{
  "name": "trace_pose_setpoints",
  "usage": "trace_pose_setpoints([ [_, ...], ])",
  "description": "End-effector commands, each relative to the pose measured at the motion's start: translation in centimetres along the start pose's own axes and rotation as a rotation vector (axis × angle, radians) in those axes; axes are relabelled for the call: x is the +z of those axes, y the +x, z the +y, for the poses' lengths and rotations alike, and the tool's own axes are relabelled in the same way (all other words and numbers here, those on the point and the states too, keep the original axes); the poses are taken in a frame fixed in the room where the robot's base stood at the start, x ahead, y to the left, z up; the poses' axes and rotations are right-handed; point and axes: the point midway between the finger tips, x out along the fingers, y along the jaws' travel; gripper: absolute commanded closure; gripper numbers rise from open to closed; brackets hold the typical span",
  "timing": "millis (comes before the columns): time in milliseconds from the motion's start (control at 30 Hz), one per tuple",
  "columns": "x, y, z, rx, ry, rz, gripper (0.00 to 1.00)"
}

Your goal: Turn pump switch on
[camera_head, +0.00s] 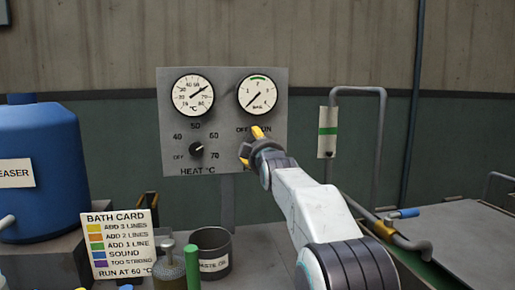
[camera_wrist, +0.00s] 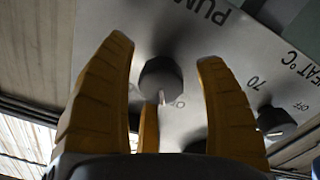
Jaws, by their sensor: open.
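The pump switch, a dark round knob (camera_wrist: 161,80) with a pale pointer line, is on a grey control panel (camera_head: 222,105) marked OFF and ON. My gripper (camera_head: 253,143) is at the panel under the right gauge and hides the knob in the head view. In the wrist view my open gripper (camera_wrist: 163,58) has yellow fingers on the left and right of the knob, with gaps showing. The pointer line aims toward the bottom of the wrist picture. I cannot tell whether it marks OFF or ON.
A heat knob (camera_head: 197,150) sits left of my gripper, below a temperature gauge (camera_head: 193,95). A second gauge (camera_head: 257,93) is above my gripper. A blue tank (camera_head: 40,165), a bath card (camera_head: 122,245) and a waste can (camera_head: 211,252) stand below left. A pipe (camera_head: 382,140) rises at right.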

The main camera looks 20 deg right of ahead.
Motion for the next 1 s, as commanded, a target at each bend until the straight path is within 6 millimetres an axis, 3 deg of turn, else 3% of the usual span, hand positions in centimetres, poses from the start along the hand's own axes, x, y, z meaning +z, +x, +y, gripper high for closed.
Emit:
trace_pose_setpoints([
  [200, -0.01, 0.00, 0.01, 0.000, 0.000, 0.000, 0.33],
  [867, 0.03, 0.00, -0.01, 0.000, 0.000, -0.001, 0.92],
  [1000, 0.05, 0.01, -0.02, 0.000, 0.000, -0.001, 0.94],
])
